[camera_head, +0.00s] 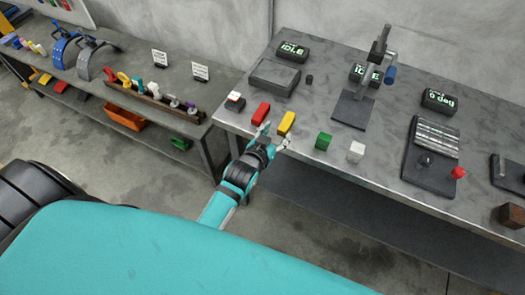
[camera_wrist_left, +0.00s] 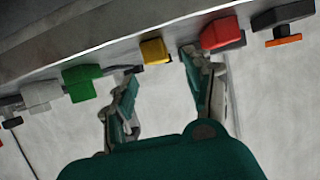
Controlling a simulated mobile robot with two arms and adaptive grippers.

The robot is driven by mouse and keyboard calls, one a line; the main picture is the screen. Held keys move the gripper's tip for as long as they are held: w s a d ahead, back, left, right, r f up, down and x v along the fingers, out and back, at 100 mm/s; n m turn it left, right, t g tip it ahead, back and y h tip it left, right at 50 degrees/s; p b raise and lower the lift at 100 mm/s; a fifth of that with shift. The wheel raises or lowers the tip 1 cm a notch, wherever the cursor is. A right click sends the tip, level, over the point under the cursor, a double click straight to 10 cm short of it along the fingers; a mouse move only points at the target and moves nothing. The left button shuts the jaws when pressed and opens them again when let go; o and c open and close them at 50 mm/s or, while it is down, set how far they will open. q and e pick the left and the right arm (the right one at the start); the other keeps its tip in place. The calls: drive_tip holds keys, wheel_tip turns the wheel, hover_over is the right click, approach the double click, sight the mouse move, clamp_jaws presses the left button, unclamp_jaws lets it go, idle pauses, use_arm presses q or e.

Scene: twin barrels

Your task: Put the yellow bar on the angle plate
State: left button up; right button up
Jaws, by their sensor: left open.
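The yellow bar (camera_head: 287,123) stands near the front edge of the right-hand bench, and it also shows in the left wrist view (camera_wrist_left: 155,51). My left gripper (camera_head: 275,137) is open and empty at the bench's front edge, just short of the bar. In the left wrist view the bar lies beyond the gap between my fingers (camera_wrist_left: 161,68), with neither finger on it. The angle plate appears to be the dark fixture with a ribbed grey top (camera_head: 436,137), farther right on the bench, below a display reading 0 deg (camera_head: 438,101). My right gripper is out of view.
A red block (camera_head: 261,113) stands left of the bar; a green block (camera_head: 323,141) and a white block (camera_head: 356,152) stand to its right. A lever press (camera_head: 352,108) stands behind them. A red knob (camera_head: 458,172) sits on the fixture's front right. A second bench (camera_head: 130,42) is at left.

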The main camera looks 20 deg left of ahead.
use_arm(q)
drive_tip(key=b+v, duration=0.1)
drive_tip(key=v, duration=0.9)
